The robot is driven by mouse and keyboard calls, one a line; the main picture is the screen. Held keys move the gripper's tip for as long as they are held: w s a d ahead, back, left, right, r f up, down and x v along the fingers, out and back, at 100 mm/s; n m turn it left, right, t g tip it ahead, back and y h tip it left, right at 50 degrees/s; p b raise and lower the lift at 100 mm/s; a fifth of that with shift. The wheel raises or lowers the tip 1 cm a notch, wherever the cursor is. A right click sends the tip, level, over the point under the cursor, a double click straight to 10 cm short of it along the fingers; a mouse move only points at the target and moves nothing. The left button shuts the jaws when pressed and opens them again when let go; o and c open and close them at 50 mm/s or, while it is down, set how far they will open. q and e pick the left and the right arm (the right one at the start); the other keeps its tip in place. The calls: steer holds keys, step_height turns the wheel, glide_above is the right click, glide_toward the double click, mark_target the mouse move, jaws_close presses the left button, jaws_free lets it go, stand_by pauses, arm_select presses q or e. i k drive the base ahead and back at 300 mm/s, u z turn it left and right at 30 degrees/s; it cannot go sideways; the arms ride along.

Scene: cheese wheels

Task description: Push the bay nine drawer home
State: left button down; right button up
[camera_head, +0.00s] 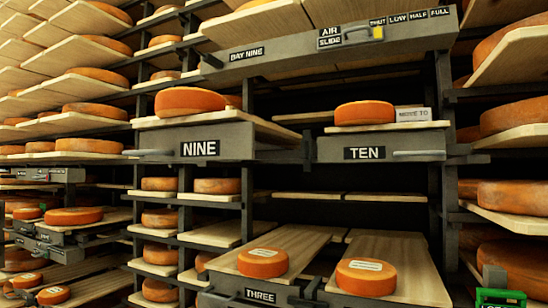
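The drawer labelled NINE (228,147) stands out from the rack at mid height, its grey front nearer to me than the TEN front. Its pale handle (150,153) is at the left of the front. A large orange cheese wheel (190,101) sits on its wooden board (262,124). Above it, a grey header panel (290,46) reads BAY NINE and AIR SLIDE. A yellow slider tab (378,33) on that panel sits under the SHUT end of a SHUT, LOW, HALF, FULL scale. Neither of my grippers is in view.
The TEN drawer (328,150) is to the right, with a cheese and a partly readable card (413,115). Below, the THREE drawer (228,301) and the board beside it stick out with labelled cheeses. A green object (500,297) is at the lower right. Loaded shelves line both sides.

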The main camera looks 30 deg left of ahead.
mark_target(235, 142)
steer(key=z, duration=0.5)
steer(key=i, duration=1.15)
steer(key=u, duration=0.9)
